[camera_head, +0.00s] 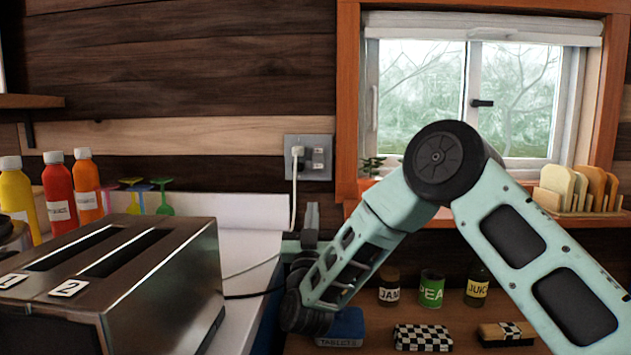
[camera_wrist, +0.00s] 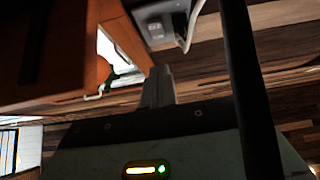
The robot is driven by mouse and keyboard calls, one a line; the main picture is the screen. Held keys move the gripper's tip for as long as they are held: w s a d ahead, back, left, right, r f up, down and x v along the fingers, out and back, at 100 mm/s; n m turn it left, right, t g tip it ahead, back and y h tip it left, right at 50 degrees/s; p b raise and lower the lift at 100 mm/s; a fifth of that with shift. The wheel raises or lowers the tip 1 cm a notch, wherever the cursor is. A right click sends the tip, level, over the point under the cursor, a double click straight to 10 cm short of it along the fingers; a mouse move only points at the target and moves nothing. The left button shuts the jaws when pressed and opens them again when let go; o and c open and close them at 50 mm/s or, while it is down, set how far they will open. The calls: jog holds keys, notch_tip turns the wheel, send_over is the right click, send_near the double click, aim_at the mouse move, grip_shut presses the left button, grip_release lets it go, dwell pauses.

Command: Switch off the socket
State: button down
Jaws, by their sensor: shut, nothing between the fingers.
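The socket (camera_head: 309,158) is a grey metal plate on the wooden wall, left of the window frame. A white plug (camera_head: 297,152) sits in its left half with a white cord hanging down. Small switches (camera_head: 318,160) show on its right half; their positions are too small to tell. My gripper (camera_head: 311,215) is shut and empty, below the socket and apart from it in the picture. In the wrist view, turned upside down, my shut fingers (camera_wrist: 160,80) point toward the socket plate (camera_wrist: 156,28), which is partly cut off at the top edge.
A metal toaster (camera_head: 120,270) stands on the white counter at left, with several bottles (camera_head: 58,190) behind it. The window sill (camera_head: 480,215) holds a toast rack at right. Jars (camera_head: 431,288) and small boxes (camera_head: 422,337) sit on the wooden surface below my arm.

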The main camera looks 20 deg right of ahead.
aim_at(317, 171)
jog(key=p+x, duration=0.1)
jog(key=x, duration=0.3)
jog(key=f+p+x, duration=0.1)
jog(key=x, duration=0.3)
jog(key=w+p+x, duration=0.1)
jog(key=x, duration=0.3)
jog(key=shift+w+d+f, duration=0.1)
jog(key=shift+d+f, duration=0.05)
jog(key=shift+f, duration=0.2)
jog(key=shift+w+d, duration=0.2)
jog(key=shift+w, duration=0.35)
jog(key=shift+f, duration=0.1)
jog(key=shift+w+d+f+b, duration=0.15)
jog(key=shift+w+f+b, duration=0.35)
jog(key=shift+b, duration=0.55)
jog(key=shift+w+r, duration=0.1)
jog(key=shift+r, duration=0.2)
